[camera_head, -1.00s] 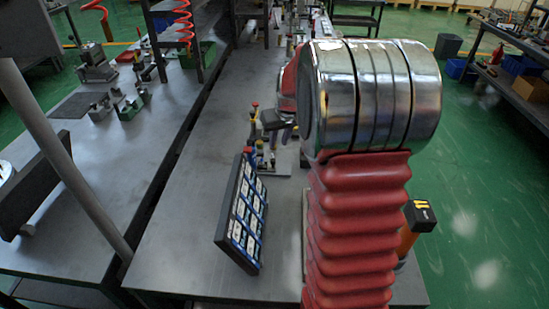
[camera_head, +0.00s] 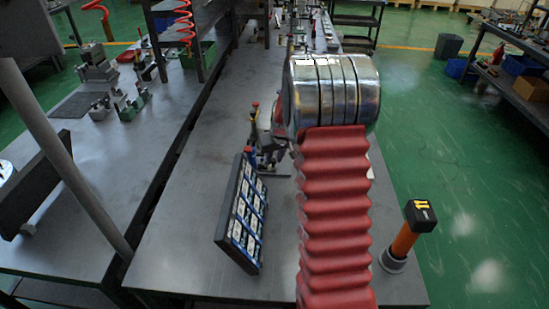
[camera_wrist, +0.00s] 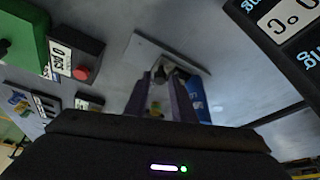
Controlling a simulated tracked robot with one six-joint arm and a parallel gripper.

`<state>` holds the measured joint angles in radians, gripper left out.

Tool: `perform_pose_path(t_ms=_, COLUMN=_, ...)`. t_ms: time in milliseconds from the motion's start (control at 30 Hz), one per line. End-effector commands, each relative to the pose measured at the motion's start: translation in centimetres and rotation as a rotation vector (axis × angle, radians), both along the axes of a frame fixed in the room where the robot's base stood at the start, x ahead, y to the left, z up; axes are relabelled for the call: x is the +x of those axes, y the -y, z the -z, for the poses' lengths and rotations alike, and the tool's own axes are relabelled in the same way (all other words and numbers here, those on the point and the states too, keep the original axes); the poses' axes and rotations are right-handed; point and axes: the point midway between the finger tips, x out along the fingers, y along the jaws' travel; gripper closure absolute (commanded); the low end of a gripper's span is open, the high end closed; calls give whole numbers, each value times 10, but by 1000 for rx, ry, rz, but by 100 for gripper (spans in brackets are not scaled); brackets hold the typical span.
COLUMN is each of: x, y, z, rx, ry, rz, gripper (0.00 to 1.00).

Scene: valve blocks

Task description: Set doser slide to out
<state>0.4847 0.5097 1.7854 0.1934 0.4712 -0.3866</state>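In the wrist view my gripper (camera_wrist: 161,82) has two purple-grey fingers standing apart with a gap between them. A small dark knob-like part (camera_wrist: 159,73) shows between or just beyond the tips; I cannot tell whether they touch it. It stands in front of a pale plate (camera_wrist: 146,46). I cannot tell which part is the doser slide, and its position is not readable. In the head view, small fittings (camera_head: 266,152) with red and yellow tops stand on the bench beside my arm. My arm hides the gripper there.
A black board with blue-and-white labels (camera_head: 243,215) stands tilted on the bench (camera_head: 185,205). An orange post with a black top (camera_head: 404,240) stands at the right edge. The wrist view shows a blue cylinder (camera_wrist: 196,95), a green block (camera_wrist: 24,38) and a red button (camera_wrist: 81,73).

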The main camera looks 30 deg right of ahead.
Motion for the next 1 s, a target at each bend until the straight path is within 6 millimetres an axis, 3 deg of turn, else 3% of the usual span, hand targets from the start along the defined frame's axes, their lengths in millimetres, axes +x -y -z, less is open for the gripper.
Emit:
perform_pose_path(t_ms=300, x=1, y=1, z=2, rx=0, ry=1, rz=1, gripper=77)
perform_pose_path(t_ms=633, x=1, y=1, z=1, rx=0, ry=1, rz=1, gripper=100)
perform_pose_path(t_ms=1000, x=1, y=1, z=1, rx=0, ry=0, rz=1, gripper=100)
